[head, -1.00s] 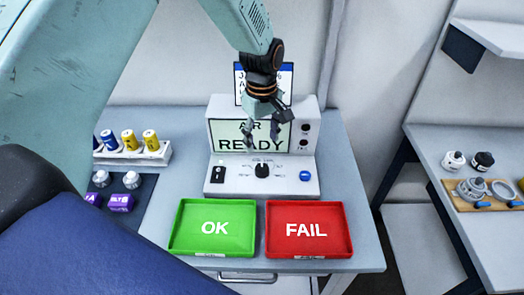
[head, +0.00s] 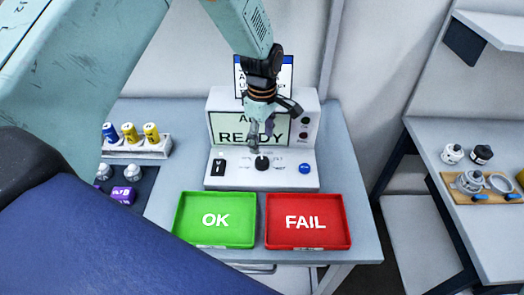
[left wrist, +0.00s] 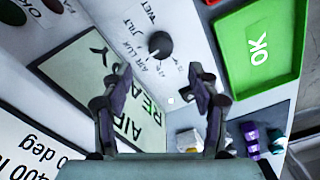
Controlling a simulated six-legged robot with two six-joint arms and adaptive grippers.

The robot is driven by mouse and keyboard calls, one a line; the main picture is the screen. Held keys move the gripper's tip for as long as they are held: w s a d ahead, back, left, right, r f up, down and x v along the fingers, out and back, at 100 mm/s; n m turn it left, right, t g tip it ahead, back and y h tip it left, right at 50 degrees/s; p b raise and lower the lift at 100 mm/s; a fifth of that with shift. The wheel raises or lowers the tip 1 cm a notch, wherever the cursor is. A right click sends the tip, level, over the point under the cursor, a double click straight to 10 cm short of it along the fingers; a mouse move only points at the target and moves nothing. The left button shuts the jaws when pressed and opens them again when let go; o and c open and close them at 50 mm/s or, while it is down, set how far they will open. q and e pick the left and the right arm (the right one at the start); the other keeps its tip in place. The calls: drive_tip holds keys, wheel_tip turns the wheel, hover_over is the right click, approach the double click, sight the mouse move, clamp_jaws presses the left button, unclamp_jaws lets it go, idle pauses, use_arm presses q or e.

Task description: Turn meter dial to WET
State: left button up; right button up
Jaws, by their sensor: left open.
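The meter (head: 220,122) is a white console on the table, its screen showing READY. Its black dial (head: 262,163) sits on the sloped front panel; in the left wrist view the dial (left wrist: 160,44) has printed labels around it, one of them WET. I cannot read the pointer's setting for certain. My left gripper (head: 260,146) is just above and behind the dial in the head view. In the left wrist view its two fingers (left wrist: 160,90) are apart with nothing between them, and the dial lies beyond the fingertips. My right gripper is not in view.
A green OK tray (head: 184,222) and a red FAIL tray (head: 342,222) stand in front of the meter. A black switch (head: 218,167) and a blue button (head: 305,168) flank the dial. A rack (head: 137,149) holds batteries at left. Another table (head: 440,140) stands at right.

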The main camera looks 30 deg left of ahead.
sight(262, 160)
use_arm(q)
wheel_tip(262, 160, down, 8)
drive_tip(key=shift+r, duration=0.1)
idle(0.4)
drive_tip(key=shift+s+r, duration=0.1)
drive_tip(key=shift+c, duration=0.8)
drive_tip(key=c, duration=1)
drive_tip(key=o, duration=1.2)
drive_tip(key=shift+c, duration=0.2)
